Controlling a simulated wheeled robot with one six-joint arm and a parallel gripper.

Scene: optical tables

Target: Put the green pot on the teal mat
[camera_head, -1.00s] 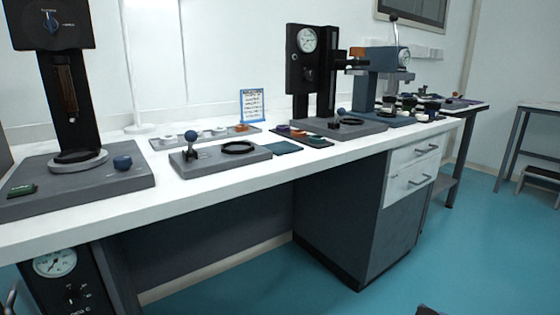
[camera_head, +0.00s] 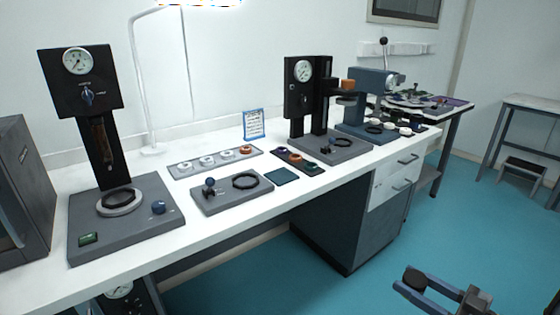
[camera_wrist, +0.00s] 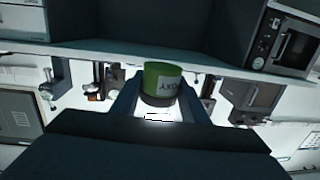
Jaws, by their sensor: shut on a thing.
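The teal mat (camera_head: 281,177) is a small dark square lying flat on the white bench in the head view. Nothing stands on it. I cannot make out the pot in the head view, where only part of my arm shows at the lower right, well away from the mat.
Left of the mat is a grey base with a black ring (camera_head: 215,198). Right of it is a dark tray (camera_head: 317,172) with small coloured items. Behind are a grey strip with several rings (camera_head: 185,171) and a blue-framed sign (camera_head: 254,124). Gauge stands rise at both sides. The floor in front is clear.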

